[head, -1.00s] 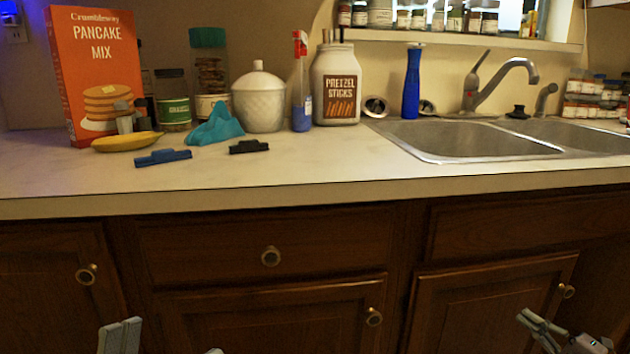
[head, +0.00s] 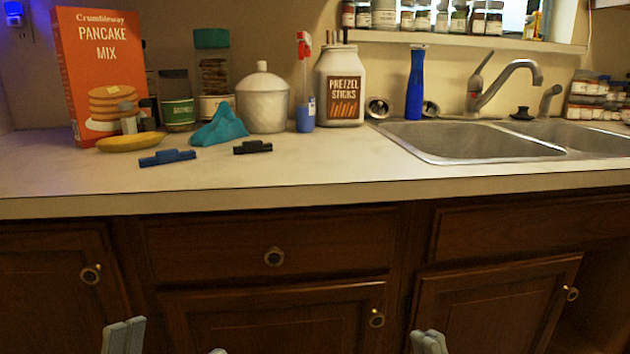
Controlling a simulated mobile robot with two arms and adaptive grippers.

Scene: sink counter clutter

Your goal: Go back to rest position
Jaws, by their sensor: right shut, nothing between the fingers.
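My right gripper (head: 428,342) shows at the bottom edge, right of the middle. Its fingers are together with nothing between them. It is low in front of the cabinet doors, well below the counter top. My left gripper (head: 124,336) shows at the bottom left, also low in front of the cabinets. Its fingertips look together and empty. Both arms are mostly cut off by the lower edge of the view.
The counter (head: 330,165) holds a pancake mix box (head: 100,70), banana (head: 130,142), blue clip (head: 167,157), black clip (head: 253,147), teal cloth (head: 218,128), white lidded jar (head: 263,105), pretzel jar (head: 340,90) and blue bottle (head: 415,85). A double sink (head: 470,140) is at right.

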